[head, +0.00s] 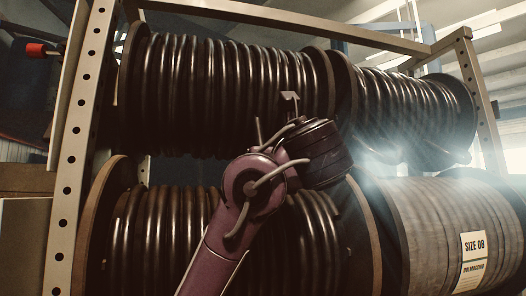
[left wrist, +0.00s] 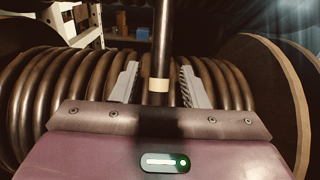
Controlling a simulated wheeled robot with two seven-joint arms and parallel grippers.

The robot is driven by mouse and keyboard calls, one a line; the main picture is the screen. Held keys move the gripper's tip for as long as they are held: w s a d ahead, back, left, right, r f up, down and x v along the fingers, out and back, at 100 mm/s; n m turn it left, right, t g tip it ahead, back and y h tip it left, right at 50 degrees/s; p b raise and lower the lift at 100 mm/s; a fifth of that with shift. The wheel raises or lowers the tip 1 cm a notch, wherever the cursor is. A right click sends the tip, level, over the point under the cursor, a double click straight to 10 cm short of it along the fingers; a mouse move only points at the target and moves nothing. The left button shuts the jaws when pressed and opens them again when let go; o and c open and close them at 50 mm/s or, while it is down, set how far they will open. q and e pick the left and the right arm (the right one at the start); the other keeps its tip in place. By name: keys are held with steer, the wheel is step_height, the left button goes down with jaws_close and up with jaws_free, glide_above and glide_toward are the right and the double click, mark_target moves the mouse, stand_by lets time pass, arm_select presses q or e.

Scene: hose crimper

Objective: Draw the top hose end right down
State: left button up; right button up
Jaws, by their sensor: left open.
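In the left wrist view a dark hose (left wrist: 161,40) comes down from the top centre, with a pale tan band (left wrist: 158,85) around it. My left gripper (left wrist: 159,82) is open, with one grey finger on each side of the hose. A gap shows between the hose and each finger. The hose's lower tip is hidden behind my gripper's body. In the head view my left gripper (head: 290,97) reaches up in front of the top left reel (head: 220,90), and I cannot make out the hose end there. My right gripper is not in view.
A metal rack with a perforated left post (head: 72,150) holds the reels. Below are a lower left reel (head: 150,240) and a lower right reel (head: 430,225) with a "SIZE 08" label (head: 473,258). A top right reel (head: 400,105) stands beside the top left one.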

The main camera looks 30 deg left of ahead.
arm_select(q)
steer(key=shift+p+x, duration=0.8)
steer(key=shift+x, duration=0.4)
steer(key=shift+w+a, duration=0.25)
steer(key=shift+a, duration=0.05)
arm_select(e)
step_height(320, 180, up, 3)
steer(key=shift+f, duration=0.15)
arm_select(q)
steer(key=shift+c, duration=0.2)
jaws_close()
